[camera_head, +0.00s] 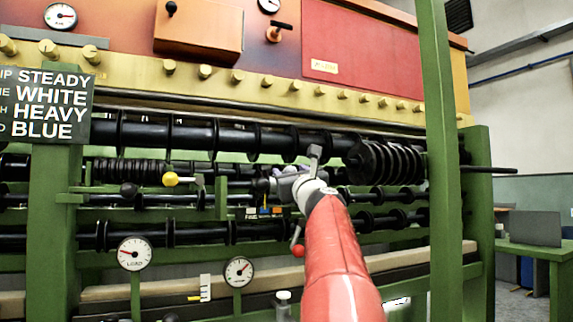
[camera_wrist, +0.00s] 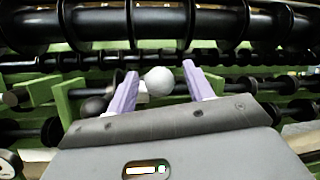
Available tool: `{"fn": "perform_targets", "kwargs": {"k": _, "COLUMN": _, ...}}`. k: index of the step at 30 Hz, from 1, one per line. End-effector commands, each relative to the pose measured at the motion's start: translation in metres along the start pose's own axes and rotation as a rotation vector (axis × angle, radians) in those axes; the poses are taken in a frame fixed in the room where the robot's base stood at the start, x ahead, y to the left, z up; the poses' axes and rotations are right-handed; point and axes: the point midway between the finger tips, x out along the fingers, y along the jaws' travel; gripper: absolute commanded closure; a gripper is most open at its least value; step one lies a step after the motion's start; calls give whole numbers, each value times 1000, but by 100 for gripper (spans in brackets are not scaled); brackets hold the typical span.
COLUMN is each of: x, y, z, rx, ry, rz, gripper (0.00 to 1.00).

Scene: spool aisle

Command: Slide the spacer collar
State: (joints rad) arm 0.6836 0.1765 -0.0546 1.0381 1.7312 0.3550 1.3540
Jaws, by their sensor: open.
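Several black shafts carry black disc-like collars, including the thick upper shaft (camera_head: 225,137); I cannot tell which ring is the spacer collar. A row of larger black discs (camera_head: 385,162) sits at that shaft's right end. My gripper (camera_head: 283,178) is in front of the shafts, at the end of my red arm. In the wrist view my gripper (camera_wrist: 159,70) is open, its two lilac fingers pointing toward the shafts. A pale grey ball (camera_wrist: 159,81) appears between the fingers; I cannot tell whether they touch it. The thick shaft (camera_wrist: 105,25) crosses beyond the fingertips.
A green post (camera_head: 440,160) stands to the right of my arm. A yellow-knobbed lever (camera_head: 171,179) projects on the left. Dial gauges (camera_head: 135,253) stand low at the front. A sign (camera_head: 45,104) hangs at left. Floor and a green table (camera_head: 540,250) lie at far right.

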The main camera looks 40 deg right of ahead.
Motion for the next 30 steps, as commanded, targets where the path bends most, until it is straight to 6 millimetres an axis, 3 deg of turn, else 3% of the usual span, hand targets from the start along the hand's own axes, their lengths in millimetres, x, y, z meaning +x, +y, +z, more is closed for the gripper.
{"fn": "perform_targets", "kwargs": {"k": 6, "x": 23, "y": 0, "z": 2, "rx": -1, "ry": 0, "rz": 0, "gripper": 48}}
{"fn": "perform_targets", "kwargs": {"k": 15, "x": 25, "y": 1, "z": 0, "rx": -2, "ry": 0, "rz": 1, "gripper": 48}}
{"fn": "perform_targets", "kwargs": {"k": 27, "x": 25, "y": 1, "z": 0, "rx": -2, "ry": 0, "rz": 1, "gripper": 99}}
{"fn": "perform_targets", "kwargs": {"k": 30, "x": 25, "y": 1, "z": 0, "rx": -2, "ry": 0, "rz": 1, "gripper": 100}}
